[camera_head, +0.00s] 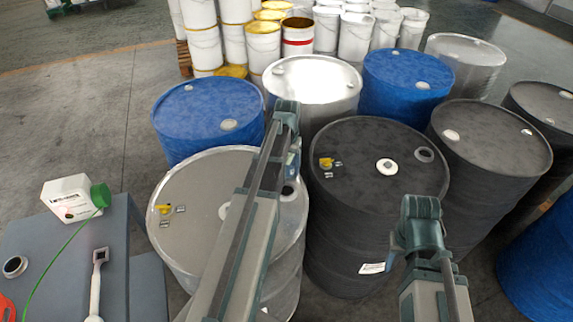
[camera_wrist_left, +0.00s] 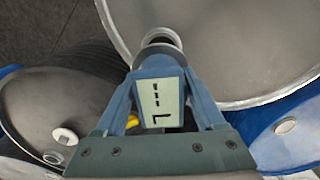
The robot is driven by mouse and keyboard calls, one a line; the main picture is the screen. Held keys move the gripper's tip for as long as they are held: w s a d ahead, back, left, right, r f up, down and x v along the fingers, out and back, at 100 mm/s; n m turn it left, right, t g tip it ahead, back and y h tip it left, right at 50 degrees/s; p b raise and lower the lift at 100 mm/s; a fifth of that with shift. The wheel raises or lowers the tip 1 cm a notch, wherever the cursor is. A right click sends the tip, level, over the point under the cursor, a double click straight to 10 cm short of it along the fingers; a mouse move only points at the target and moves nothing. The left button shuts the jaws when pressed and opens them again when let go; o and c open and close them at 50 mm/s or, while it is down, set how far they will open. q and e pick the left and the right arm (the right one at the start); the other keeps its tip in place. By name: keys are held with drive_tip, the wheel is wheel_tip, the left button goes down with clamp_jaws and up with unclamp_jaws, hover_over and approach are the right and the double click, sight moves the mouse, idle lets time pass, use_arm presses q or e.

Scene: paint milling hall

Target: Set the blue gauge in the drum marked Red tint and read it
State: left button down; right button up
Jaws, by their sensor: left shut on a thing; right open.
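My left gripper (camera_head: 292,163) is shut on the blue gauge (camera_wrist_left: 160,72), whose pale display (camera_wrist_left: 162,102) faces the wrist camera. The display shows dark dashes and an L-like mark. The gauge sits at the bung hole (camera_wrist_left: 160,38) near the edge of the front grey drum (camera_head: 190,232); I cannot tell whether it is in the hole. In the head view my arm covers part of this drum, and the gauge is not clear. No drum marking is legible. My right gripper (camera_head: 422,235) is open and empty over the front of the black drum (camera_head: 350,145).
A bench (camera_head: 40,240) at left holds a white bottle (camera_head: 70,198) with a green cap, a wrench-like tool (camera_head: 97,280) and a green cord. Blue drums (camera_head: 190,105), a bright silver drum (camera_head: 310,75) and dark drums stand close behind. Stacked pails (camera_head: 265,45) are farther back.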

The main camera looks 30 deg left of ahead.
use_arm(q)
drive_tip(key=shift+a+f, duration=0.15)
wheel_tip(320, 180, down, 5)
drive_tip(key=b, duration=0.5)
drive_tip(key=shift+s+f+b, duration=0.15)
drive_tip(key=shift+f+b, duration=0.15)
drive_tip(key=shift+b, duration=0.15)
idle(0.8)
drive_tip(key=shift+f+b, duration=0.4)
drive_tip(key=shift+f+b, duration=1.1)
idle(0.6)
unclamp_jaws()
drive_tip(key=shift+r, duration=0.1)
drive_tip(key=shift+r, duration=0.1)
wheel_tip(320, 180, up, 14)
drive_tip(key=p, duration=1.4)
drive_tip(key=shift+f, duration=0.2)
